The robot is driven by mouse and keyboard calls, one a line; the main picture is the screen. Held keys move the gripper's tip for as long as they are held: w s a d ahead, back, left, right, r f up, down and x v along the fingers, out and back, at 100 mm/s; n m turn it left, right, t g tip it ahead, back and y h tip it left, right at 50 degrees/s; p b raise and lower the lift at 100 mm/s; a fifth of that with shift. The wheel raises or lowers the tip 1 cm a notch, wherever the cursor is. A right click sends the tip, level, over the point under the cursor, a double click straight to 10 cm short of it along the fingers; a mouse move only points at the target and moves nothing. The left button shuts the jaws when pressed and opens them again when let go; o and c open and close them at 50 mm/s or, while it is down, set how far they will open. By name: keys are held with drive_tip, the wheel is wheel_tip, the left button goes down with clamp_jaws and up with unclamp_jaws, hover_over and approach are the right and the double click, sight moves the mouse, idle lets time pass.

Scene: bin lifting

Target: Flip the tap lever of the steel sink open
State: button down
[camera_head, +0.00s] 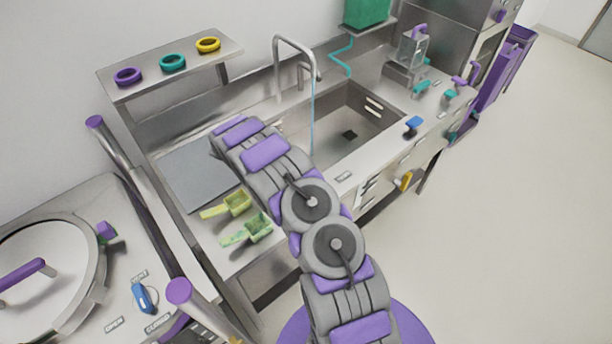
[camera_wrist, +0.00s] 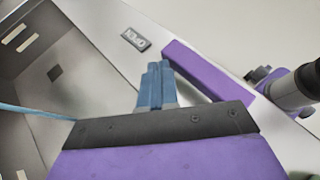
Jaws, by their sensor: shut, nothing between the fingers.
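The steel sink (camera_head: 335,125) is set in the counter, and its basin also shows at the left of the wrist view (camera_wrist: 60,45). A bent steel tap (camera_head: 278,75) rises behind it, with a thin light-blue line hanging from its spout. A small blue lever (camera_head: 412,125) stands on the counter at the sink's front right, apart from my arm. Its exact setting is too small to tell. My gripper (camera_wrist: 155,68) shows narrow blue-grey fingers shut together and empty over the sink's edge. In the head view my arm hides the gripper.
A small label (camera_wrist: 135,39) lies on the rim near the fingers. Yellow-green scoops (camera_head: 238,204) lie on the counter at left. A shelf (camera_head: 180,68) holds coloured rings. A pot (camera_head: 45,262) stands at lower left. Floor (camera_head: 530,210) at right is clear.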

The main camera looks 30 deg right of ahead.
drive_tip(key=shift+d, duration=0.3)
drive_tip(key=p+v, duration=0.1)
drive_tip(key=v, duration=1.6)
drive_tip(key=shift+a, duration=0.25)
drive_tip(key=shift+w+d, duration=0.1)
drive_tip(key=s+r+m+t+y+b, duration=0.1)
drive_tip(key=s+r+m+y+b, duration=0.4)
drive_tip(key=s+r, duration=1.1)
drive_tip(key=s+a+m+t+y, duration=0.1)
drive_tip(key=s+a, duration=0.3)
drive_tip(key=s, duration=0.5)
drive_tip(key=s+a+f+m+t+y, duration=0.1)
drive_tip(key=s+a+m+y, duration=0.1)
drive_tip(key=s, duration=0.7)
drive_tip(key=s+a+f+m+t+y, duration=0.1)
drive_tip(key=s+a+m+y, duration=0.1)
drive_tip(key=s+a, duration=0.3)
drive_tip(key=s+m, duration=0.1)
drive_tip(key=s, duration=0.3)
drive_tip(key=shift+a+f+t+b, duration=0.2)
drive_tip(key=shift+a+t+b, duration=0.1)
drive_tip(key=shift+a+t, duration=0.1)
